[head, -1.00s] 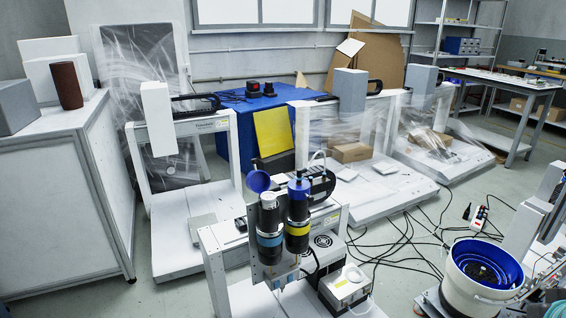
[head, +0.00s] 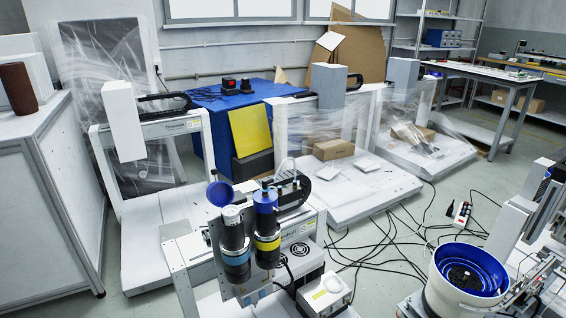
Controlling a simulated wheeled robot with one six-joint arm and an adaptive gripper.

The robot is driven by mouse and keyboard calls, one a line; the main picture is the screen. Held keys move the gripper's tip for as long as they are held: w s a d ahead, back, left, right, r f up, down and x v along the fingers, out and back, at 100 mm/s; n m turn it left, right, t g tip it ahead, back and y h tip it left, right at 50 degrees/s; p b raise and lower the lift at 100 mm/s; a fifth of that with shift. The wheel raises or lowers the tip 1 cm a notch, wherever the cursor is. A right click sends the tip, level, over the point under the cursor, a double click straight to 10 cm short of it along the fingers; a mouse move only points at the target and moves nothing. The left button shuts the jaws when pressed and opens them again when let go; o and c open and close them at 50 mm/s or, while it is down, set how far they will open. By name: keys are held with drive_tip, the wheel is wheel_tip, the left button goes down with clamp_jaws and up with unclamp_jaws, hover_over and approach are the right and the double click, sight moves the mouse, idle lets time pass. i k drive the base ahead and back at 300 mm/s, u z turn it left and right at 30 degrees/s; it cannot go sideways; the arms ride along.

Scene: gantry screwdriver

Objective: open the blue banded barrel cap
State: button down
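The blue banded barrel (head: 235,240) is the left of two dark upright barrels on the gantry machine at the lower middle of the head view. Its blue band (head: 236,258) shows low on the body. A round blue cap (head: 221,193) stands tilted up behind its pale, bare-looking top (head: 232,213), so the cap looks open. The yellow banded barrel (head: 267,240) stands close on the right, with a blue cap (head: 265,200) seated on its top. My gripper is not in view.
A white control box (head: 324,295) sits right of the barrels. A blue-lined feeder bowl (head: 468,270) stands at the lower right. Black cables (head: 385,260) lie across the floor between. Two wrapped gantry machines (head: 340,195) stand behind. A white cabinet (head: 45,210) is at left.

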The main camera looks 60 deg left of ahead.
sight(221, 193)
drive_tip(key=z, duration=0.15)
drive_tip(key=k, duration=1.2)
drive_tip(key=u, duration=1.2)
drive_tip(key=i, duration=0.5)
drive_tip(key=z, duration=0.05)
